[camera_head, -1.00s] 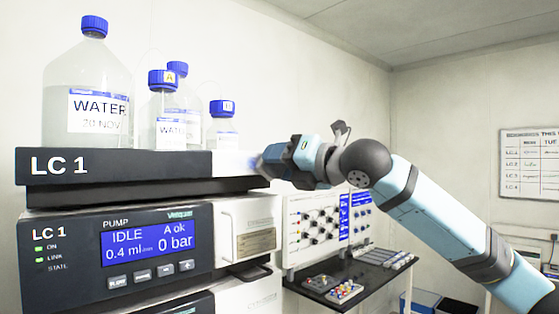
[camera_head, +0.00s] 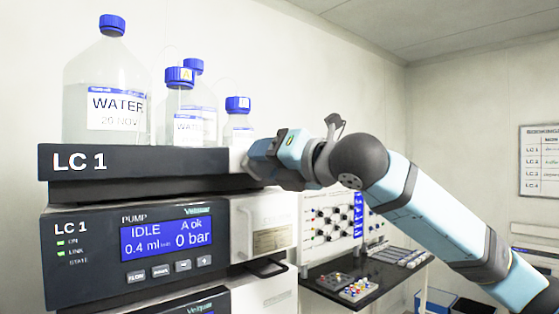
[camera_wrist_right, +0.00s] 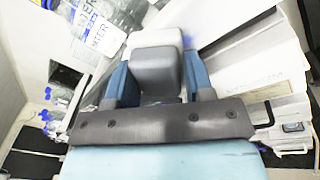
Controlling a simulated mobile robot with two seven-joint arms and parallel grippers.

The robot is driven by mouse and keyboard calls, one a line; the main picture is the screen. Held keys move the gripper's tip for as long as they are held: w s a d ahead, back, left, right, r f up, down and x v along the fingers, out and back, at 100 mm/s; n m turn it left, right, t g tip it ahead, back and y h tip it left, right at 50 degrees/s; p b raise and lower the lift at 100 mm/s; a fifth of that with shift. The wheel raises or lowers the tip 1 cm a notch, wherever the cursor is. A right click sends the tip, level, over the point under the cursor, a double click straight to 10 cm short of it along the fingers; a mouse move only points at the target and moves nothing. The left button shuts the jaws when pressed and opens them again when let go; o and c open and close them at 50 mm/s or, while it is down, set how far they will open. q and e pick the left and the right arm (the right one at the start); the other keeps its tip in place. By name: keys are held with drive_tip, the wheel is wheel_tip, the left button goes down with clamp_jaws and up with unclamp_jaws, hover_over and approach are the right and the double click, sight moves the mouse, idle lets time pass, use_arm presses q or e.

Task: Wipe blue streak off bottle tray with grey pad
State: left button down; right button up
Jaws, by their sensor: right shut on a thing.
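The bottle tray (camera_head: 140,160) has a dark front marked LC 1 and a white side, and it sits on top of the pump stack. My right gripper (camera_head: 252,160) is at the tray's white side, near its right end. In the right wrist view, the gripper (camera_wrist_right: 158,85) is shut on the grey pad (camera_wrist_right: 157,68), which sits between its blue fingers against or very near a white surface. A blurry blue streak (camera_wrist_right: 188,40) shows just right of the pad's far end. In the head view the pad and streak are hidden by the gripper. My left gripper is not in view.
A large water bottle (camera_head: 105,85) and several smaller blue-capped bottles (camera_head: 238,120) stand on the tray, close to my right gripper. The pump unit (camera_head: 140,250) is below. A dark bench (camera_head: 340,290) with small parts lies lower right.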

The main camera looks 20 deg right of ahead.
drive_tip(key=shift+s+a, duration=0.3)
drive_tip(key=shift+a, duration=0.5)
drive_tip(key=shift+d, duration=0.1)
drive_tip(key=shift+s+a+v, duration=0.1)
drive_tip(key=shift+a+v, duration=0.05)
drive_tip(key=shift+v, duration=0.8)
drive_tip(key=shift+s+a+v, duration=0.1)
drive_tip(key=shift+a+v, duration=0.05)
drive_tip(key=shift+v, duration=0.85)
drive_tip(key=shift+s+a+v, duration=0.1)
drive_tip(key=shift+a+v, duration=0.05)
drive_tip(key=shift+v, duration=0.8)
drive_tip(key=v, duration=0.3)
drive_tip(key=shift+s+a, duration=0.1)
drive_tip(key=shift+a, duration=0.05)
drive_tip(key=shift+a, duration=0.1)
